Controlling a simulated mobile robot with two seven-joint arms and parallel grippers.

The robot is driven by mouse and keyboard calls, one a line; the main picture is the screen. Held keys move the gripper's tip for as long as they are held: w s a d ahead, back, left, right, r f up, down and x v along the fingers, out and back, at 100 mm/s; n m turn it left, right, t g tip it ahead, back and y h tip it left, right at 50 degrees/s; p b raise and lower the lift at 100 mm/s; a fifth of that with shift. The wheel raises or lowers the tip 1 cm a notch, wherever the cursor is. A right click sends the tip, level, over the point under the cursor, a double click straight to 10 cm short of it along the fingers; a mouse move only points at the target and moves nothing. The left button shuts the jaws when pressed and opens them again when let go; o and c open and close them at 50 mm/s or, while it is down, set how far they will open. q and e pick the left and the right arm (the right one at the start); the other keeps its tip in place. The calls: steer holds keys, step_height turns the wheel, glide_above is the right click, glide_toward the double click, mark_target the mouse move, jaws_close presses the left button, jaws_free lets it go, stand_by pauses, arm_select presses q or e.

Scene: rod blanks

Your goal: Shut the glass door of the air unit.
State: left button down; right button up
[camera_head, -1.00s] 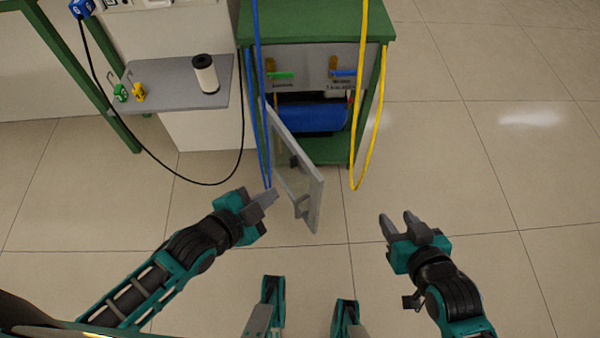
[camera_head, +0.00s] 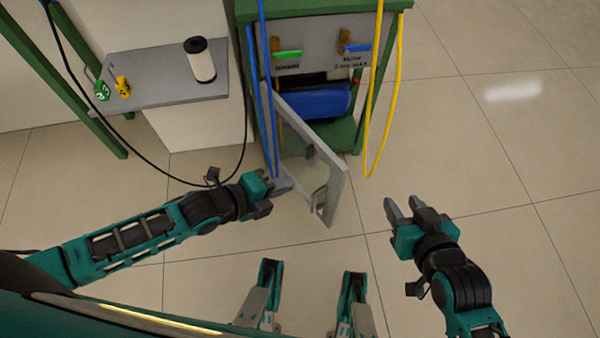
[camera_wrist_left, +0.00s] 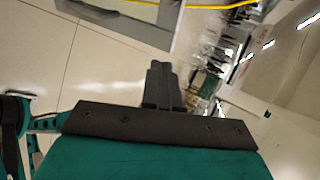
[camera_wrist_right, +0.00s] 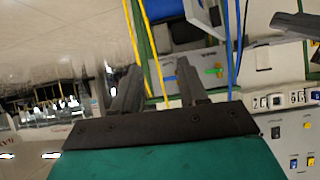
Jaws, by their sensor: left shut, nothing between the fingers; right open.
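The glass door (camera_head: 312,160) of the air unit stands open, a pale frame around a clear pane, swung out toward me from the unit's left side. The green air unit (camera_head: 322,8) behind it shows a blue cylinder (camera_head: 318,103) inside. My left gripper (camera_head: 287,185) is shut and empty, just left of the door's lower part; I cannot tell if it touches. In the left wrist view part of a grey frame (camera_wrist_left: 166,14), seemingly the door, lies beyond the shut fingers. My right gripper (camera_head: 404,211) is open and empty, right of the door over the floor.
A blue hose (camera_head: 268,120) hangs by the door's hinge side and a yellow hose (camera_head: 384,120) on the unit's right. A grey shelf (camera_head: 150,88) at left holds a white roll (camera_head: 200,60) and small tags. A black cable loops near my left arm. Floor at right is clear.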

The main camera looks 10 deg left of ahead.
mark_target(334, 163)
arm_select(q)
steer(key=b+x, duration=0.1)
steer(key=x, duration=0.2)
steer(key=b+x, duration=0.1)
steer(key=x, duration=0.3)
steer(key=r+b+x, duration=0.1)
steer(key=b+x, duration=0.1)
steer(key=x, duration=0.2)
steer(key=shift+w+d, duration=0.25)
steer(key=shift+w, duration=0.05)
steer(key=shift+w+d, duration=0.5)
steer(key=shift+w, duration=0.1)
steer(key=shift+w+d, duration=0.1)
steer(key=shift+d, duration=0.05)
